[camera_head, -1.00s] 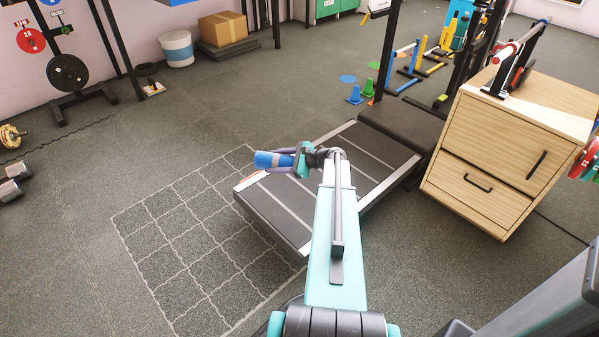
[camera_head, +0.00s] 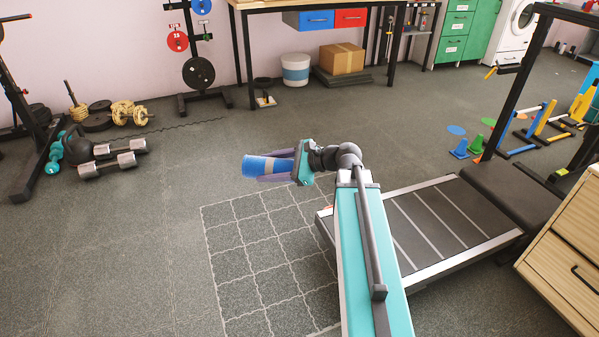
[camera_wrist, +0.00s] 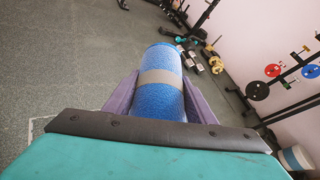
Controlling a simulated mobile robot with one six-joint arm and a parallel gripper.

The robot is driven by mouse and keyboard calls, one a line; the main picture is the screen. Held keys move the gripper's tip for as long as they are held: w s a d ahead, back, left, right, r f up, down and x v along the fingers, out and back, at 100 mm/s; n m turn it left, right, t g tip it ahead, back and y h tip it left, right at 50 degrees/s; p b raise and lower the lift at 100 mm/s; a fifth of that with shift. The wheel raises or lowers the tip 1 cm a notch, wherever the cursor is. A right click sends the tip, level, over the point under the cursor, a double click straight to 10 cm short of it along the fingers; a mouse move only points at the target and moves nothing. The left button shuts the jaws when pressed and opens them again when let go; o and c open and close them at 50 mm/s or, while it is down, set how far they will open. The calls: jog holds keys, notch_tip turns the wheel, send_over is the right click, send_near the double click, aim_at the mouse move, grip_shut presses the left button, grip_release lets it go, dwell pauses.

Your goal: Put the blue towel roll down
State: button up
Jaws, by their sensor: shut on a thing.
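The blue towel roll (camera_head: 262,166) has a grey band around its middle. It is held in the air, lying roughly level and pointing left in the head view. My gripper (camera_head: 275,167), with purple fingers, is shut on it. In the wrist view the towel roll (camera_wrist: 161,80) lies between the two fingers and sticks out past them. Its near end is hidden behind the teal and black gripper body.
A treadmill-like platform (camera_head: 440,215) lies under and right of my arm. The tiled floor patch (camera_head: 265,260) below is clear. Dumbbells (camera_head: 113,160) lie at left. A workbench (camera_head: 290,5), a white bucket (camera_head: 295,70) and a cardboard box (camera_head: 342,58) stand at the back. A wooden cabinet (camera_head: 565,265) is at right.

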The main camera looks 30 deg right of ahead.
jog(key=s+a+r+n+g+y, duration=0.1)
jog(key=a+r, duration=0.3)
jog(key=a, duration=0.4)
jog(key=shift+s+a+r, duration=0.15)
jog(key=shift+s+a, duration=0.05)
jog(key=shift+s, duration=0.4)
